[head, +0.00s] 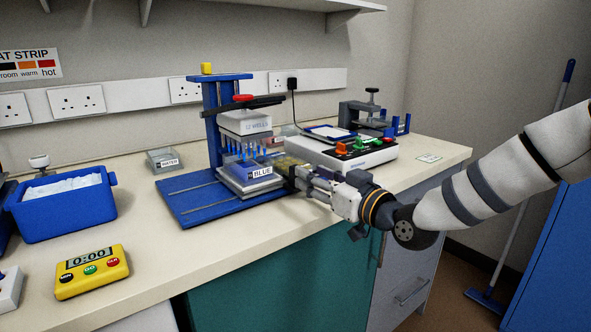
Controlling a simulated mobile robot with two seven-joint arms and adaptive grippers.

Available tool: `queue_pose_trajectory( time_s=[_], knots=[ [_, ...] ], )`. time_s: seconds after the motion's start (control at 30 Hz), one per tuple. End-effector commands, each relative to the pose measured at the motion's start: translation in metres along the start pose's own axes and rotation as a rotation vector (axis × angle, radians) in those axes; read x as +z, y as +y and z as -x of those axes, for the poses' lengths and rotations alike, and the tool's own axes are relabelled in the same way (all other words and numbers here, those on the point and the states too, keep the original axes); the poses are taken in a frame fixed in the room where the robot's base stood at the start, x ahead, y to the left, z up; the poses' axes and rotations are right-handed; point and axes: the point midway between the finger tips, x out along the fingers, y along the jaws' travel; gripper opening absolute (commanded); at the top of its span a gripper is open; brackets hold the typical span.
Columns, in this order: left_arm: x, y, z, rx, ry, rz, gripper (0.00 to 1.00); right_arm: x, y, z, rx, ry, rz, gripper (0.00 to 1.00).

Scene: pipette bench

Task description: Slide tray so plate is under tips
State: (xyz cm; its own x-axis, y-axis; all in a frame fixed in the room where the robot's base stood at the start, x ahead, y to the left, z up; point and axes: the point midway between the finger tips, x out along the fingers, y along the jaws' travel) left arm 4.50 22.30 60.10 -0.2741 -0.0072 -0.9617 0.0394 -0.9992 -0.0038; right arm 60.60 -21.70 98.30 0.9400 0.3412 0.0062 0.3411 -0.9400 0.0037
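A blue pipetting stand (212,110) with a flat blue base (190,205) stands on the bench. Its white head (245,121), marked 12 WELLS, carries several blue tips (240,151) pointing down. A tray with a BLUE label (262,173) sits on the base rails below the tips, at the base's right part. A pale plate surface (240,170) shows on the tray, partly behind the label; its exact alignment with the tips is unclear. My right gripper (291,172) is at the tray's right side, seemingly touching it; its fingers are too hidden to judge. My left gripper is out of view.
A blue tub (65,210) and a yellow timer (92,270) reading 0:00 stand at left. A WATER dish (163,160) is behind the base. A white device (345,155) with coloured controls stands behind my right gripper. The bench's front edge (200,270) runs below.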

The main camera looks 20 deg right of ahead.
Motion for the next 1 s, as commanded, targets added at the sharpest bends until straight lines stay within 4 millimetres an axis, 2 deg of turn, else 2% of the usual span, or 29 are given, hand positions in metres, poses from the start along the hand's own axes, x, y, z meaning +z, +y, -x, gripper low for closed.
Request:
queue_pose_trajectory(
  time_s=[0.03,0.1,0.3,0.4,0.63,0.67,0.8,1.0],
  knots=[
    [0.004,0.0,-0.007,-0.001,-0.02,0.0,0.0,0.01,0.0,-0.014,-0.001,-0.01,-0.001,0.38],
    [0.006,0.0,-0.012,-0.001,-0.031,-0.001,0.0,0.01,0.0,-0.031,-0.001,-0.01,-0.001,0.38],
    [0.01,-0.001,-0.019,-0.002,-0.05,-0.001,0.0,0.007,0.0,-0.064,0.0,-0.008,-0.002,0.38],
    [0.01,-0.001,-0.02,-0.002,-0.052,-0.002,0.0,0.005,-0.001,-0.07,-0.001,-0.006,-0.003,0.38],
    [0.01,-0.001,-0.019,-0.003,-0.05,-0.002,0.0,0.003,-0.001,-0.071,-0.001,-0.005,-0.003,0.38],
    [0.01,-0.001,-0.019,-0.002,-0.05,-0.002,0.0,0.003,-0.001,-0.071,-0.001,-0.005,-0.003,0.34],
    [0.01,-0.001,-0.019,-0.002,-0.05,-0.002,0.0,0.003,-0.001,-0.071,-0.001,-0.005,-0.003,0.02],
    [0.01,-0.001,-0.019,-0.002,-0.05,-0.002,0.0,0.003,-0.001,-0.071,-0.001,-0.005,-0.002,0.0]
  ],
)
